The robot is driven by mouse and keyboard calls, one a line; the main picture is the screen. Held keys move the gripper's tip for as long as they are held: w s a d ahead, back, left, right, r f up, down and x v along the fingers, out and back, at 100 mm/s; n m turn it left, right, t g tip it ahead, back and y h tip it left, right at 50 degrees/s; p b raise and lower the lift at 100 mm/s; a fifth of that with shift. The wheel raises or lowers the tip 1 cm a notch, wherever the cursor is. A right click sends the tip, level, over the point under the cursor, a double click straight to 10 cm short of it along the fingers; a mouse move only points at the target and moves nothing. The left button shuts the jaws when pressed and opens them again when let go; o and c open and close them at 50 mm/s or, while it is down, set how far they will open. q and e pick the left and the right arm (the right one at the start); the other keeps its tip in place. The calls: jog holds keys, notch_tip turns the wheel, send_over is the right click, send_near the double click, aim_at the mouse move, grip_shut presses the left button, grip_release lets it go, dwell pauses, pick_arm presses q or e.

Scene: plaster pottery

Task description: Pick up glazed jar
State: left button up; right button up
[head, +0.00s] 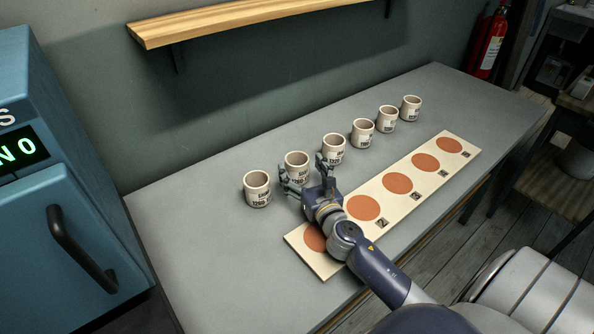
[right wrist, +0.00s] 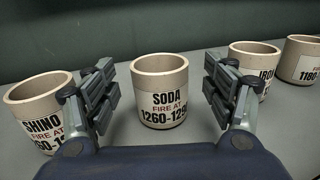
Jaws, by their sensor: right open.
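Several pale jars with dark printed labels stand upright in a row on the grey table. In the right wrist view the jar labelled SODA (right wrist: 162,92) is centred between the fingers of my right gripper (right wrist: 158,82), with gaps on both sides. In the head view this appears to be the second jar from the left (head: 296,161). My right gripper (head: 303,174) is open and empty there, at the near side of that jar. The SHINO jar (head: 257,188) stands to its left and the IRON jar (head: 333,146) to its right. My left gripper is not in view.
A cream board (head: 441,175) with orange discs and number tags lies in front of the row, partly under my right arm. A blue cabinet (head: 50,240) stands at left. A wooden shelf (head: 235,20) hangs above. The table's left front is clear.

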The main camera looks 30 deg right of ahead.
aim_at(293, 154)
jog(key=x, duration=0.4)
jog(key=shift+w, duration=0.2)
jog(key=shift+s, duration=0.1)
jog(key=c, duration=1.2)
jog(key=shift+c, duration=0.2)
jog(key=shift+r, duration=0.1)
